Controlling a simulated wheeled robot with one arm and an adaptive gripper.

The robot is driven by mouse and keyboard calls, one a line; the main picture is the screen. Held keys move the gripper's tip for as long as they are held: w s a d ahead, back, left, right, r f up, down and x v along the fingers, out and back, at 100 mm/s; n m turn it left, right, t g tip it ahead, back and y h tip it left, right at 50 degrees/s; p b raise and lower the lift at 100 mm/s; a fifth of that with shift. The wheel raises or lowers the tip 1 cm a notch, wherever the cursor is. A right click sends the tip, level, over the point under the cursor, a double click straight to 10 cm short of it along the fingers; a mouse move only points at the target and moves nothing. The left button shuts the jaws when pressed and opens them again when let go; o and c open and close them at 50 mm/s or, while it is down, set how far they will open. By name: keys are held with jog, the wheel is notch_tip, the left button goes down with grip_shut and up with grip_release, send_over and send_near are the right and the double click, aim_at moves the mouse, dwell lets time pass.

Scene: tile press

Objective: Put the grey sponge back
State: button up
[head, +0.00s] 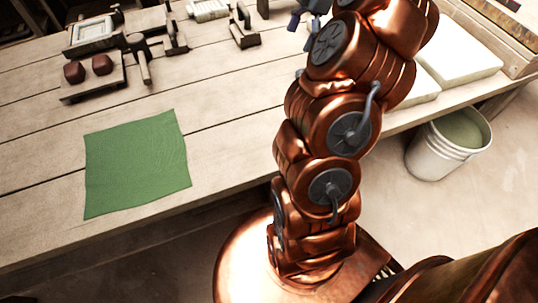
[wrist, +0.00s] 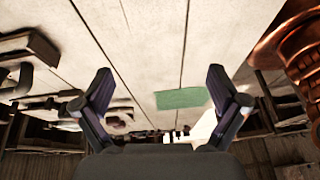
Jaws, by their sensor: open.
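My gripper (wrist: 159,82) is open, with its two dark fingers spread wide and nothing between them in the wrist view. In the head view only a small blue-grey part of my gripper (head: 303,16) shows at the top edge, beside my copper arm. I cannot make out a grey sponge in either view. My arm hides part of the table in the head view.
A green cloth (head: 137,165) lies flat on the plank table (head: 40,215). Dark red lumps (head: 88,69) on a board and several tools stand at the back left. White slabs (head: 460,55) lie at right, above a floor bucket (head: 448,145) with greenish contents.

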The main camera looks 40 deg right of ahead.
jog(key=s+a+r+m+g+h, duration=0.1)
jog(key=s+a+m, duration=0.15)
jog(key=a, duration=0.95)
jog(key=s+a+m+g+h, duration=0.1)
jog(key=s+a+m, duration=0.15)
jog(key=a, duration=0.85)
jog(key=s+a+f+m, duration=0.2)
jog(key=s+m, duration=0.1)
jog(key=s, duration=0.3)
jog(key=s+a+f+m+g+h, duration=0.1)
jog(key=s+a+f+m, duration=0.1)
jog(key=s, duration=0.4)
jog(key=s+a+f+m+h, duration=0.1)
jog(key=s+a+f+m, duration=0.1)
jog(key=s, duration=0.4)
jog(key=shift+s+a+f+m+g, duration=0.3)
jog(key=shift+a+f+m, duration=0.05)
jog(key=shift+a+m, duration=0.5)
notch_tip(320, 180, up, 17)
jog(key=w+t+p, duration=0.1)
jog(key=p, duration=1.4)
jog(key=shift+w+p, duration=0.15)
jog(key=shift+p, duration=0.2)
